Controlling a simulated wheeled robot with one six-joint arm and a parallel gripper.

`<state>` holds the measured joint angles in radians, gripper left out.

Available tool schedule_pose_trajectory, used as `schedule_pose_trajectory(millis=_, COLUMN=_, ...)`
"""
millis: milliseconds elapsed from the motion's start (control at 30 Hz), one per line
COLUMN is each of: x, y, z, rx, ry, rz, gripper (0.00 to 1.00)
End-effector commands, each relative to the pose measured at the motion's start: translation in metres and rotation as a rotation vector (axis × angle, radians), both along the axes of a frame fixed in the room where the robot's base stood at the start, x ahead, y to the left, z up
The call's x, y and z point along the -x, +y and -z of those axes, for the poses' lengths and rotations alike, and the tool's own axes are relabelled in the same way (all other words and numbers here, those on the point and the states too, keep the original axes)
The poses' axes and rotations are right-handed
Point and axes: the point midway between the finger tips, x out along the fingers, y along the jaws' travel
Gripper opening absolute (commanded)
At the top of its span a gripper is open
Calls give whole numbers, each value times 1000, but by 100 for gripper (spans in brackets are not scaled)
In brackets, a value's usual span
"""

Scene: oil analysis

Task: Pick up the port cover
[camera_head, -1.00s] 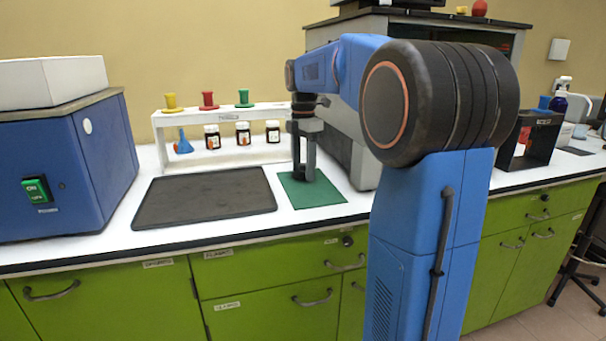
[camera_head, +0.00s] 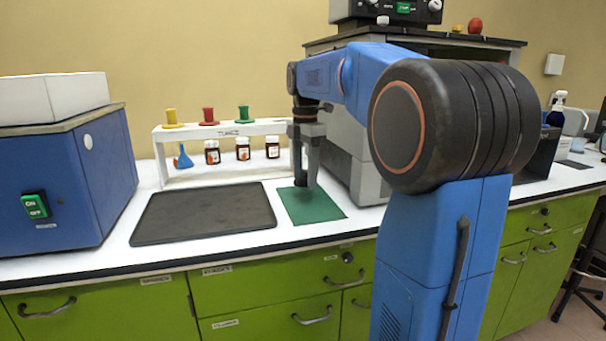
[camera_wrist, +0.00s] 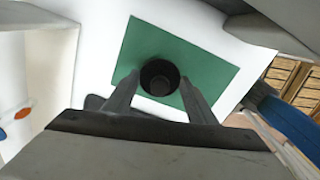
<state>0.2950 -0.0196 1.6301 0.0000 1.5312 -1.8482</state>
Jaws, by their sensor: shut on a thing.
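The port cover is a small round black piece (camera_wrist: 159,77) with a raised centre, seen over the green mat (camera_wrist: 208,67) in the wrist view. My gripper (camera_wrist: 160,88) is shut on it, with one finger on each side. In the head view my gripper (camera_head: 305,180) points straight down over the green mat (camera_head: 322,208). The cover itself is hard to make out there against the dark fingers. I cannot tell whether it touches the mat.
A dark grey mat (camera_head: 205,214) lies to the left. A white rack (camera_head: 232,130) behind holds yellow, red and green funnels, small dark bottles and a blue funnel. A blue machine (camera_head: 65,180) stands at far left. A grey machine (camera_head: 345,150) is close to the right of my gripper.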

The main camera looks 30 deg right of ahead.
Motion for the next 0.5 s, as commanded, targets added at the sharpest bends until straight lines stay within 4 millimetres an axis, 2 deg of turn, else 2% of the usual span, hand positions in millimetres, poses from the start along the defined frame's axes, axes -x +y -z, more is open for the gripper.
schedule_pose_trajectory(millis=267, x=47, y=13, z=-1, rx=1, ry=-2, rz=0, gripper=28)
schedule_pose_trajectory(millis=500, x=103, y=30, z=-1, rx=1, ry=-3, rz=0, gripper=28)
